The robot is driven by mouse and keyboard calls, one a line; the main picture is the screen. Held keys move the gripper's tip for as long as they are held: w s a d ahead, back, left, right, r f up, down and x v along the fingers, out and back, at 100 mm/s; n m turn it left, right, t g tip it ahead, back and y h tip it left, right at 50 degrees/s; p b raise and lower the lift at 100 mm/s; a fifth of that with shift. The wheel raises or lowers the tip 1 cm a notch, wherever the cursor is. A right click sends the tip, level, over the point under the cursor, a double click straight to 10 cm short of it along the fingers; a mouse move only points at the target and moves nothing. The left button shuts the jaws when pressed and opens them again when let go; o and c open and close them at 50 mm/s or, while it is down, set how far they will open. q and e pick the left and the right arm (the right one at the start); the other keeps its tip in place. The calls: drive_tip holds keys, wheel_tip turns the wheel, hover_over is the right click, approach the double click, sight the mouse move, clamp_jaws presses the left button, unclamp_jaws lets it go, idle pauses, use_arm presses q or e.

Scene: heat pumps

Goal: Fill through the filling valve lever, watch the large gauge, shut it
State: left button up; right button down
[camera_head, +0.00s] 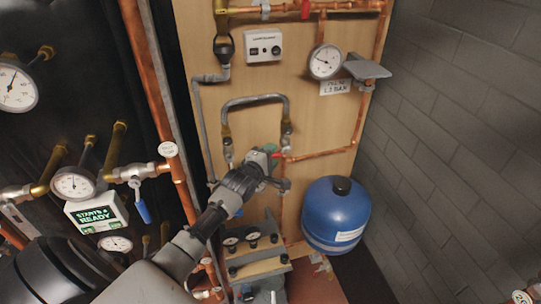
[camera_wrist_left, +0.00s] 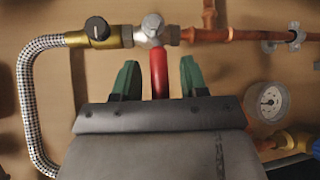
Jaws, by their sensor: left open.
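In the left wrist view, the filling valve lever (camera_wrist_left: 158,68) is a red handle hanging from a silver valve body (camera_wrist_left: 152,29). My left gripper (camera_wrist_left: 157,83) is open, with one green fingertip on each side of the lever and visible gaps between. In the head view, my left gripper (camera_head: 275,166) is at the board below the braided hose loop, and the lever is mostly hidden by it. The large gauge (camera_head: 325,61) is a round white dial at the upper right of the board, above a fill label (camera_head: 336,87); its small markings are hard to read. My right gripper is not in view.
A grey shelf-like plate (camera_head: 367,69) juts out beside the large gauge. The braided hose (camera_head: 255,99) loops above my gripper.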

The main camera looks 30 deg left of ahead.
use_arm(q)
clamp_jaws()
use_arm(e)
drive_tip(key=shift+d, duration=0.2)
use_arm(q)
drive_tip(key=shift+f, duration=0.1)
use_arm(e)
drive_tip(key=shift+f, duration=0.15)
